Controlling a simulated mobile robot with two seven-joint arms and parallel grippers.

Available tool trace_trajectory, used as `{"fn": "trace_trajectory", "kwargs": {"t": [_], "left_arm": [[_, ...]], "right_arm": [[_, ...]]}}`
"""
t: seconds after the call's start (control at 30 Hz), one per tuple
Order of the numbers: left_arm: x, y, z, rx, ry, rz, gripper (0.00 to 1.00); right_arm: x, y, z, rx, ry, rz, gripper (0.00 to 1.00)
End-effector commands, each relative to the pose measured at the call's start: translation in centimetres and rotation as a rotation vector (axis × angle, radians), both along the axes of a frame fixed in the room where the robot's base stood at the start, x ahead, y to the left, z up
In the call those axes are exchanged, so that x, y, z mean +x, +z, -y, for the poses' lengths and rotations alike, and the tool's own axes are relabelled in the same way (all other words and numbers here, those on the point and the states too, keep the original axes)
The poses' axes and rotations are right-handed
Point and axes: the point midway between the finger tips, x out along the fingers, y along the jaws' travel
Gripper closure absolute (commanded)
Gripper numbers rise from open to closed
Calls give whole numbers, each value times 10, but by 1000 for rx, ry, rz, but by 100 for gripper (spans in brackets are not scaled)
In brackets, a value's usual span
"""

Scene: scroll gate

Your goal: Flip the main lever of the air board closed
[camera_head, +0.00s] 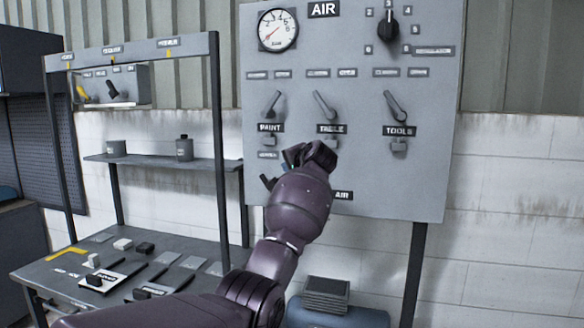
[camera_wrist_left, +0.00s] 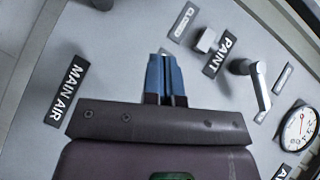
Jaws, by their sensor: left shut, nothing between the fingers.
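My left gripper (camera_head: 287,167) is in front of the board's lower middle and hides most of the main lever area. Its blue fingers (camera_wrist_left: 166,78) are shut with nothing between them, pointing toward the board's left side. A dark piece (camera_head: 268,182) shows just left of the hand, perhaps the main lever's end; a dark piece also shows at the wrist view's top edge (camera_wrist_left: 103,3). My right gripper is not in view.
Paint (camera_head: 271,103), table (camera_head: 324,105) and tools (camera_head: 395,105) levers sit above the hand. A gauge (camera_head: 278,30) and a selector knob (camera_head: 388,25) are higher up. A workbench (camera_head: 60,275) with a shelf rack stands at left.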

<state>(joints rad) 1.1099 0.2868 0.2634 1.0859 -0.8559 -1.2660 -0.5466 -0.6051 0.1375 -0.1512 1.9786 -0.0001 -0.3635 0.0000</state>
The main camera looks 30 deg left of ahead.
Motion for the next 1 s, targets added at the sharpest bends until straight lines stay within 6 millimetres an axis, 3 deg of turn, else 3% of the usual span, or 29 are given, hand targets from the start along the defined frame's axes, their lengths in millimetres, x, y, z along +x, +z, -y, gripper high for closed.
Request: {"fn": "trace_trajectory", "kwargs": {"t": [0.33, 0.87, 1.0], "left_arm": [[-11, 8, 15, -1, 0, 1, 100], [-11, 8, 14, -4, 2, 6, 100], [-4, 14, 18, -19, -26, 88, 100]], "right_arm": [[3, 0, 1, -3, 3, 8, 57], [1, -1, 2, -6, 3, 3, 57], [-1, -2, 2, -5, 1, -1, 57]]}}
